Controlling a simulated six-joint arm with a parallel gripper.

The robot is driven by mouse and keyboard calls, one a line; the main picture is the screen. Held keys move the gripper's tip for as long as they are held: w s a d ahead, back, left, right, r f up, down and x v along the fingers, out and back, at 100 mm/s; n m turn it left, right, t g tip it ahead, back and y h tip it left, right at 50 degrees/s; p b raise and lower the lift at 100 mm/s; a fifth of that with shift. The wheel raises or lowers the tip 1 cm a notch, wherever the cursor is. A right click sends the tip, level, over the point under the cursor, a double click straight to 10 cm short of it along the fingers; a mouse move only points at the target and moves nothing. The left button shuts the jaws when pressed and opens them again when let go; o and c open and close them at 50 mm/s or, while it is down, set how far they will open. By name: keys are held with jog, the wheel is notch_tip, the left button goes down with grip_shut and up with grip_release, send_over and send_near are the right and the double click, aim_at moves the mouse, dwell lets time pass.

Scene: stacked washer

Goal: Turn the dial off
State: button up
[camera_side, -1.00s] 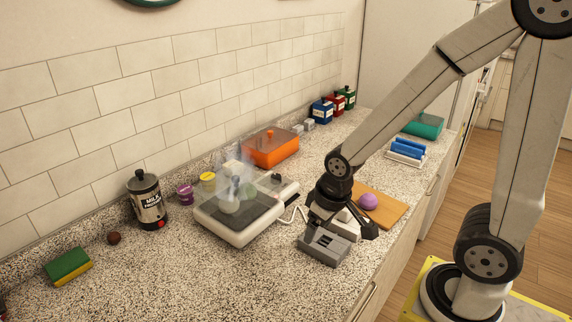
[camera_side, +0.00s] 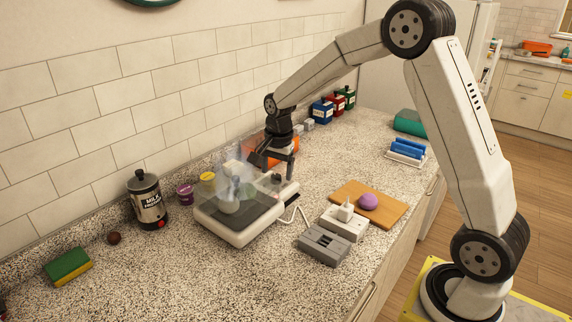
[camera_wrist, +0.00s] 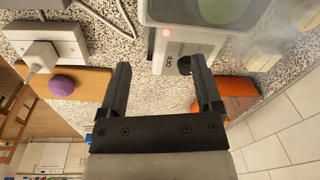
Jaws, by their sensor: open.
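The dial is a small dark knob at the right end of a white hot-plate-like appliance (camera_side: 240,236); in the wrist view the dial (camera_wrist: 185,65) shows near my right-hand finger. A red light (camera_wrist: 166,32) is lit on the appliance's panel. My gripper (camera_side: 274,160) hovers over the appliance's right end, pointing down, its jaws open and empty. In the wrist view my gripper (camera_wrist: 161,72) has the dial just beyond its fingertips, toward the right finger. I cannot tell whether a finger touches the dial.
A steaming vessel (camera_side: 230,204) stands on the appliance's dark plate. An orange container (camera_side: 285,155) is close behind my gripper. A white outlet box (camera_side: 343,226) with a plug, a grey block (camera_side: 325,248) and a cutting board (camera_side: 385,213) are at right.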

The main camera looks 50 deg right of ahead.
aim_at(276, 176)
jog(key=w+d+m, duration=0.4)
jog(key=m, duration=0.1)
jog(key=w+d+m, duration=0.2)
jog(key=shift+w+d+f+m+g, duration=0.15)
jog(key=shift+d+f+m+g, duration=0.1)
jog(key=shift+d+m+g, duration=0.15)
jog(key=shift+w+d+m, duration=0.3)
jog(key=shift+d+m, duration=0.15)
jog(key=shift+m, duration=0.15)
jog(key=shift+f, duration=0.2)
jog(key=shift+f, duration=3.75)
grip_shut()
